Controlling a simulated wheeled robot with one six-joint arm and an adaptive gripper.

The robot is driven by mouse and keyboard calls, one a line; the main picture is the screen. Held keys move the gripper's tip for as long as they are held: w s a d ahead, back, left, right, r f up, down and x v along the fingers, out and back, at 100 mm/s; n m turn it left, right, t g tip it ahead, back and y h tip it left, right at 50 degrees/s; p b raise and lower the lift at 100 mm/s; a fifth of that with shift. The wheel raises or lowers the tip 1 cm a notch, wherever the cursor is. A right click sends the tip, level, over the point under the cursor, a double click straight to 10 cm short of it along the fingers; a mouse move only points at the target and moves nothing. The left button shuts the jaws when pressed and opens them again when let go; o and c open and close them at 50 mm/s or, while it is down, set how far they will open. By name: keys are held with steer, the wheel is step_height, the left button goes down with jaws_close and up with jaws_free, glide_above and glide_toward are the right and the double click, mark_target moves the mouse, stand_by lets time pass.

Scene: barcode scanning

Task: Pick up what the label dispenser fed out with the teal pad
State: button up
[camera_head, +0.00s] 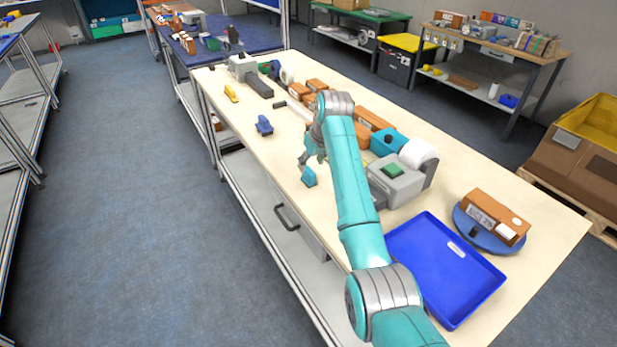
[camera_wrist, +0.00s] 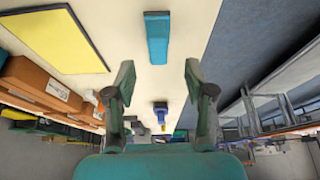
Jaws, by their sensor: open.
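The pad lies in line with the gap. A grey machine with a green top (camera_head: 393,180) and a white roll (camera_head: 418,153), apparently the label dispenser, stands right of my arm. I cannot make out a fed-out label.
A blue tray (camera_head: 447,268) and a brown box (camera_head: 494,217) on a round blue stand are at the near right. A blue hand tool (camera_head: 264,126) and a yellow item (camera_head: 231,93) lie farther along. A yellow panel (camera_wrist: 58,38) and brown boxes (camera_wrist: 35,85) are at left in the wrist view.

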mark_target(309, 170)
steer(key=shift+x, duration=2.8)
steer(key=shift+d, duration=0.1)
jaws_close()
